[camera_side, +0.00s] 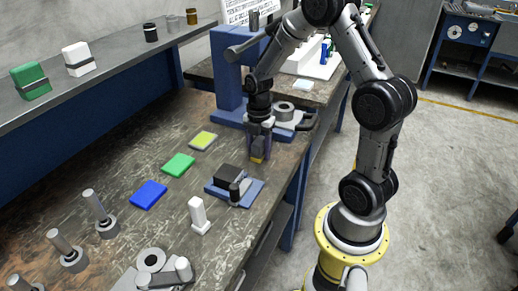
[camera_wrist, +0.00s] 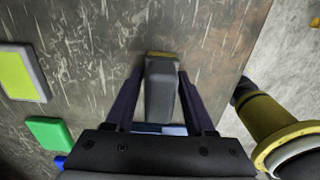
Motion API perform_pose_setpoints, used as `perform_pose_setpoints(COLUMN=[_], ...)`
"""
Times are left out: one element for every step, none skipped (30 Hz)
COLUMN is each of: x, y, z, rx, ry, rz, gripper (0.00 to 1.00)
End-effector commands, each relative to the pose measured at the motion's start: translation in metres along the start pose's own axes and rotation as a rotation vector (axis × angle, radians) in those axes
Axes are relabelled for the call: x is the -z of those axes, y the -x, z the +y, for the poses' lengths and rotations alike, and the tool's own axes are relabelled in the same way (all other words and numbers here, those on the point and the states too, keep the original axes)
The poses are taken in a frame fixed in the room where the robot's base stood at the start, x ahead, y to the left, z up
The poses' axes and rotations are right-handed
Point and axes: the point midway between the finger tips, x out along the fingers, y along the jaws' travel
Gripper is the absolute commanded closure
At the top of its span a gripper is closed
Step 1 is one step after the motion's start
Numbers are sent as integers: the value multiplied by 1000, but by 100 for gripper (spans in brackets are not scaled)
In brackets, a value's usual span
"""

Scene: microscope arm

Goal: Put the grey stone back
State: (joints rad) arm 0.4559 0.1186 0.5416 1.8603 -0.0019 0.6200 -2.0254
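The grey stone (camera_wrist: 161,88) is a grey block with a yellow end, upright between my fingers in the wrist view. My gripper (camera_wrist: 160,76) has a finger along each side of it and appears shut on it. In the side view my gripper (camera_side: 260,143) points down over the bench, right of the yellow pad. The stone's yellow lower end (camera_side: 257,157) shows below the fingers, at or just above the bench top; I cannot tell if it touches. Its upper part is mostly hidden by the fingers there.
Yellow (camera_side: 203,140), green (camera_side: 178,164) and blue (camera_side: 149,194) pads lie in a row on the bench. A blue press (camera_side: 232,92) stands behind my gripper.

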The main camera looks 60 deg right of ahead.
Motion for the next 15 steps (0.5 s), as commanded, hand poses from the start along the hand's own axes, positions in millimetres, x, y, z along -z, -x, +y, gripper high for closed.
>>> perform_pose_setpoints(x=[0,0,0,0,0,0,0,0,0,0,0,0,0,0,0], y=[0,0,0,0,0,0,0,0,0,0,1,2,4,6,11], z=[0,0,0,0,0,0,0,0,0,0,0,0,0,0,0], rx=[0,0,0,0,0,1,0,0,0,0,0,-1,-1,-1,-2], ry=[0,0,0,0,0,0,0,0,0,0,0,0,0,0,0], rz=[0,0,0,0,0,0,0,0,0,0,0,0,0,-1,-1], gripper=[35,29,28,28,28,28,28,28,28,28,28,28,28,28,28])
